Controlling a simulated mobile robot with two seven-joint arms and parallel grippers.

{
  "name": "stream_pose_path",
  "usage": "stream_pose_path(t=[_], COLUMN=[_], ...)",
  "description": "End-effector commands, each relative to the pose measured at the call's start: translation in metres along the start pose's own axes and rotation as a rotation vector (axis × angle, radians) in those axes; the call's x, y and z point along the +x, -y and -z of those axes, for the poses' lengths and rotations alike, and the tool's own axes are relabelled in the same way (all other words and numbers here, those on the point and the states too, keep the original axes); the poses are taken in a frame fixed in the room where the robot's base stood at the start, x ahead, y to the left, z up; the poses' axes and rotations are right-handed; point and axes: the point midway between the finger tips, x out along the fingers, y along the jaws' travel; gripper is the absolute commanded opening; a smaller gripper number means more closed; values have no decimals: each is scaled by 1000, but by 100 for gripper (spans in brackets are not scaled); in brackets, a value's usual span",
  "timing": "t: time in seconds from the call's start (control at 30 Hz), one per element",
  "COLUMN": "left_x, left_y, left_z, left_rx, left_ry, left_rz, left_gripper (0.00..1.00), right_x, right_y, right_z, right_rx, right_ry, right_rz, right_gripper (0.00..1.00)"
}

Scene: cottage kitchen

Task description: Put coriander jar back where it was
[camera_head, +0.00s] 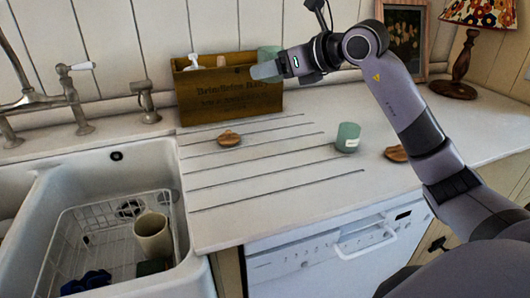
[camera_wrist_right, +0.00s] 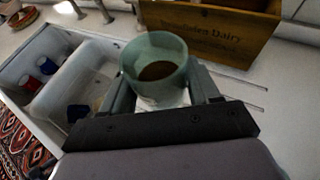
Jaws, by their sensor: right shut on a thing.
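My right gripper (camera_head: 268,70) is shut on a pale green jar (camera_wrist_right: 160,68), which also shows in the head view (camera_head: 264,71). The jar is open at the top, with dark brown contents and a white label that I cannot read. I hold it in front of the right end of the wooden box (camera_head: 225,97). A second green jar (camera_head: 348,137) with a pale label stands upright on the ribbed drainer. Neither label shows which jar is coriander. A wooden lid (camera_head: 229,139) lies on the drainer, another (camera_head: 395,154) farther right. My left gripper is out of view.
The box (camera_wrist_right: 215,28) holds white-topped bottles and another greenish thing (camera_head: 268,52). The sink (camera_head: 190,268) on the left holds a wire rack and a beige cup (camera_head: 153,236). A framed picture (camera_head: 405,35) and lamp (camera_head: 458,75) stand back right. The front drainer is mostly clear.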

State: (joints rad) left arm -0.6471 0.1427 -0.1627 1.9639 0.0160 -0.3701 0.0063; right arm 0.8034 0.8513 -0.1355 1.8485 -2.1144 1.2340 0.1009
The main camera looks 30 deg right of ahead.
Motion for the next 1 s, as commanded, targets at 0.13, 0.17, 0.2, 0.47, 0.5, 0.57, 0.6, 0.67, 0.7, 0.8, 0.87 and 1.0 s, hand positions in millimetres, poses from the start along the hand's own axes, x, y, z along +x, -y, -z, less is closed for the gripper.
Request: stream_pose_path(t=[0.13,0.17,0.2,0.47,0.5,0.57,0.6,0.67,0.7,0.8,0.87,1.0], left_x=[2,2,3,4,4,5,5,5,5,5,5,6], left_y=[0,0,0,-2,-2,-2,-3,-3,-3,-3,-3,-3], left_z=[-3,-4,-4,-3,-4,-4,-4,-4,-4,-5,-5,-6], left_rx=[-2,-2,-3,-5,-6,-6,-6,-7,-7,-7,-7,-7], left_ry=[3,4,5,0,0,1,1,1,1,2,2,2], left_rz=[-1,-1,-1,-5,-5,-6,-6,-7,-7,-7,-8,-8], left_gripper=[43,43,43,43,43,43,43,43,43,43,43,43], right_x=[12,14,18,40,43,48,51,53,55,57,59,66], right_y=[-1,-1,-1,-1,-1,-1,-1,0,0,0,0,0], right_z=[29,35,43,98,106,118,124,131,134,139,142,161], right_rx=[1,2,3,3,3,3,3,1,0,0,0,3], right_ry=[-5,-5,-6,-4,-4,-4,-2,-2,0,1,0,-3], right_rz=[-2,-3,-3,-2,-1,-3,-2,-1,-1,-1,-1,-1], right_gripper=[28,28,28,28,28,28,28,28,28,28,28,28])
